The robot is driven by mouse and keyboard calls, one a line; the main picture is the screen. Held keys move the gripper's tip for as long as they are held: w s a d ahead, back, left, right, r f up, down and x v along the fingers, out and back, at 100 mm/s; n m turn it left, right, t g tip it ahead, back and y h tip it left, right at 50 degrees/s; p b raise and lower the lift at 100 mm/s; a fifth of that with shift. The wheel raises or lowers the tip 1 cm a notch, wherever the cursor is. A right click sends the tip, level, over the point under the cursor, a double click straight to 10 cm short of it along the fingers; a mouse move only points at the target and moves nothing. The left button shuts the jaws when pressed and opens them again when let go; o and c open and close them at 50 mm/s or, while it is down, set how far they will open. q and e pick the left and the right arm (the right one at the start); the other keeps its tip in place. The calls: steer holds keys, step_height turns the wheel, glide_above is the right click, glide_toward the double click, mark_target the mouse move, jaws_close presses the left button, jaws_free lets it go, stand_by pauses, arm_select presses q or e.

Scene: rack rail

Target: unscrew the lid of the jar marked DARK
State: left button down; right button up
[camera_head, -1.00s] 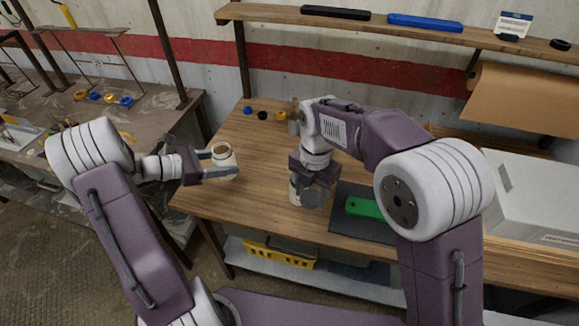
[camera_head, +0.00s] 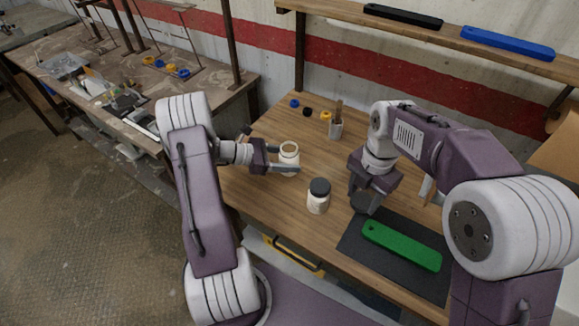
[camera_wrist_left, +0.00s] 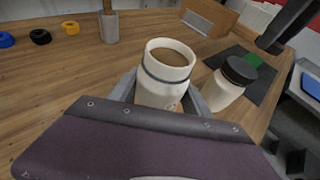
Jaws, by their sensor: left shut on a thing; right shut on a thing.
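My left gripper (camera_head: 288,163) is shut on an open jar (camera_head: 289,150), a pale jar with no lid and brown contents. It also shows in the left wrist view (camera_wrist_left: 165,75), upright between the fingers. No marking on it is readable. My right gripper (camera_head: 364,198) is shut on a dark round lid (camera_head: 363,204), held over the table near the mat. A second pale jar (camera_head: 318,202) with its dark lid on stands upright on the table between the grippers; it also shows in the left wrist view (camera_wrist_left: 225,88). Its label is not readable.
A green bar (camera_head: 402,246) lies on a dark mat (camera_head: 352,238). A cup with tools (camera_head: 335,130) and blue, black and orange rings (camera_head: 307,112) stand at the back. A shelf (camera_head: 470,40) holds black and blue bars. The table middle (camera_head: 315,150) is mostly clear.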

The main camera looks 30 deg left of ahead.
arm_select(q)
steer(key=f, duration=0.3)
steer(key=shift+s+a, duration=0.15)
steer(key=shift+a, duration=0.05)
steer(key=shift+d+f, duration=0.15)
steer(key=shift+f, duration=0.05)
steer(key=shift+c, duration=2.4)
jaws_free()
steer(key=shift+r, duration=0.3)
steer(key=v, duration=1.2)
steer(key=shift+f+b, duration=0.1)
steer(key=shift+b, duration=0.25)
